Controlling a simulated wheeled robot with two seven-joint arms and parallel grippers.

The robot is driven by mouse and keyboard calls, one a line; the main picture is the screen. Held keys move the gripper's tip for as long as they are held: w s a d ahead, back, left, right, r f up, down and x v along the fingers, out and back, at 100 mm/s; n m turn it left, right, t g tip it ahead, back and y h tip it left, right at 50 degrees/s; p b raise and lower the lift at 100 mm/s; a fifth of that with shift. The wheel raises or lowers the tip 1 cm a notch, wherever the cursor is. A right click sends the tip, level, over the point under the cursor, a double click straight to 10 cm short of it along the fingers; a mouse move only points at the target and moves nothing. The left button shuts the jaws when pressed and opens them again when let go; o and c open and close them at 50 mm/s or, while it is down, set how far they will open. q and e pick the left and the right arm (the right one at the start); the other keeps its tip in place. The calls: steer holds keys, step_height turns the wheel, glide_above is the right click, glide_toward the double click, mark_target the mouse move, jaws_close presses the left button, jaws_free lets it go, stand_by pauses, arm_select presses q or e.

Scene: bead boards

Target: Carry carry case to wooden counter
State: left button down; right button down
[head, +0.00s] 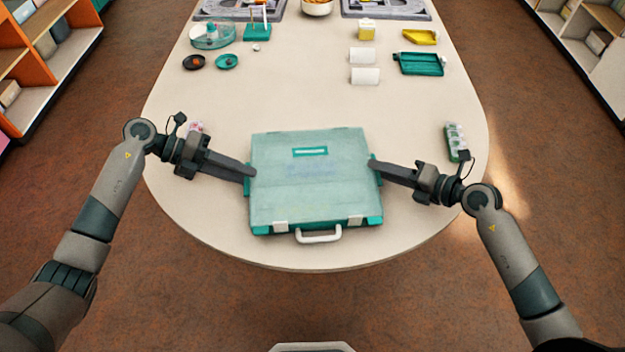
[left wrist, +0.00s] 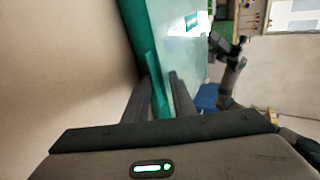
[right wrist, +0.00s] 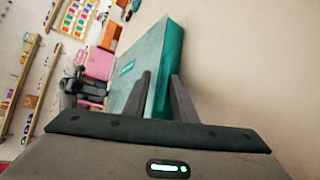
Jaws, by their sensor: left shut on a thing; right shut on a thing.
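The teal carry case (head: 312,180) is closed and lies over the near end of the cream table, its white handle and two white latches towards me. It also shows in the left wrist view (left wrist: 185,50) and the right wrist view (right wrist: 150,62). My left gripper (head: 250,172) is shut on the case's left side. My right gripper (head: 374,165) is shut on its right side. In both wrist views the fingers pinch the case's edge. I cannot tell whether the case touches the table. I cannot pick out a wooden counter for certain.
The cream table (head: 205,215) has a rounded near end. A green-and-white box (head: 455,140) stands near my right arm, and a small pinkish item (head: 196,127) near my left. Dark dishes (head: 194,62), white rolls (head: 365,76) and a green tray (head: 420,64) lie farther back. Shelves (head: 40,60) line the sides.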

arm_select(q)
steer(key=shift+d+r, duration=0.1)
steer(key=shift+r, duration=0.15)
arm_select(e)
steer(key=shift+s+a, duration=0.1)
